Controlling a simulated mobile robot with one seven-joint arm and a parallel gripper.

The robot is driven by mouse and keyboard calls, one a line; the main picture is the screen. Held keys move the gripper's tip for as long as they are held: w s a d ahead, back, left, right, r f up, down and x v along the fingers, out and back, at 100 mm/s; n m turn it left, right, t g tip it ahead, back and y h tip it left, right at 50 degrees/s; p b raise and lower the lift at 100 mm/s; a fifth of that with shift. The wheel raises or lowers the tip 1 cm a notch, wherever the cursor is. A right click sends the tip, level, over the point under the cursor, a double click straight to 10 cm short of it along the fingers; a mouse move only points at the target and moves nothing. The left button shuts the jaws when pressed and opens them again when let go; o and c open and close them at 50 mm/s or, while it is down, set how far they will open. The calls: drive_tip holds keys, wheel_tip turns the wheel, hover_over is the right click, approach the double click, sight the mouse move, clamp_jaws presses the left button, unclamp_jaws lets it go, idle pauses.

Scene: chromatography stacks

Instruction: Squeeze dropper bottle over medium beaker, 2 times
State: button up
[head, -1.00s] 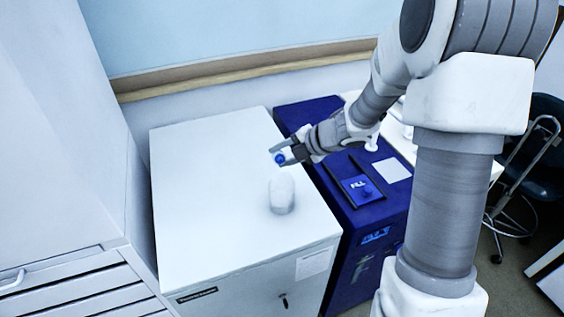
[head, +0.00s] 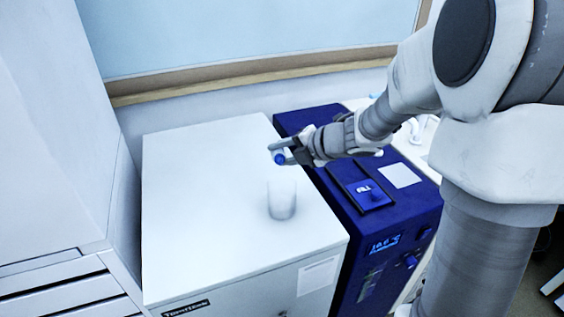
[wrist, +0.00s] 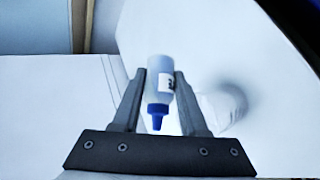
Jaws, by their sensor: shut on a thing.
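A dropper bottle with a whitish body and a blue pointed cap (wrist: 157,112) is between the two fingers of my gripper (wrist: 160,97) in the wrist view. Its cap points to the bottom of that picture. In the head view my gripper (head: 287,152) is shut on the bottle, and mainly the blue cap (head: 279,159) shows. A pale, see-through beaker (head: 281,202) stands upright on the white cabinet top, just below the bottle in the picture, with a gap between them. It is blurred at the right in the wrist view (wrist: 226,106). I cannot make out any liquid.
The white cabinet top (head: 200,190) is otherwise clear. To its right stands a dark blue instrument (head: 400,225) with a lit display, lower than my arm. A tall white drawer cabinet (head: 50,150) is at the left, and a wall with a wooden ledge (head: 250,78) behind.

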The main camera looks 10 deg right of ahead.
drive_tip(key=shift+w+f+n+t+y+b, duration=0.15)
drive_tip(key=shift+n+t+b, duration=0.5)
drive_tip(key=shift+b, duration=2.75)
drive_tip(key=shift+f+n+t+y+b, duration=0.2)
drive_tip(key=shift+t+b, duration=0.85)
drive_tip(key=shift+b, duration=2.3)
drive_tip(key=b, duration=0.3)
drive_tip(key=shift+f+t+b, duration=0.25)
drive_tip(key=shift+t+b, duration=0.05)
drive_tip(key=shift+f+n+y+b, duration=0.25)
drive_tip(key=shift+f+b, duration=0.05)
drive_tip(key=shift+b, duration=0.85)
drive_tip(key=shift+f+t+b, duration=0.1)
drive_tip(key=shift+t+b, duration=0.2)
drive_tip(key=shift+b, duration=0.1)
drive_tip(key=shift+r, duration=0.25)
drive_tip(key=shift+s+d+r+n+t+y, duration=0.15)
drive_tip(key=shift+r+n+t+y, duration=0.1)
drive_tip(key=shift+n+t, duration=0.15)
drive_tip(key=shift+s+a+r+n+t+y, duration=0.15)
drive_tip(key=shift+n+t+y, duration=0.15)
drive_tip(key=shift+t, duration=0.2)
drive_tip(key=shift+d, duration=0.1)
drive_tip(key=shift+c, duration=0.3)
clamp_jaws()
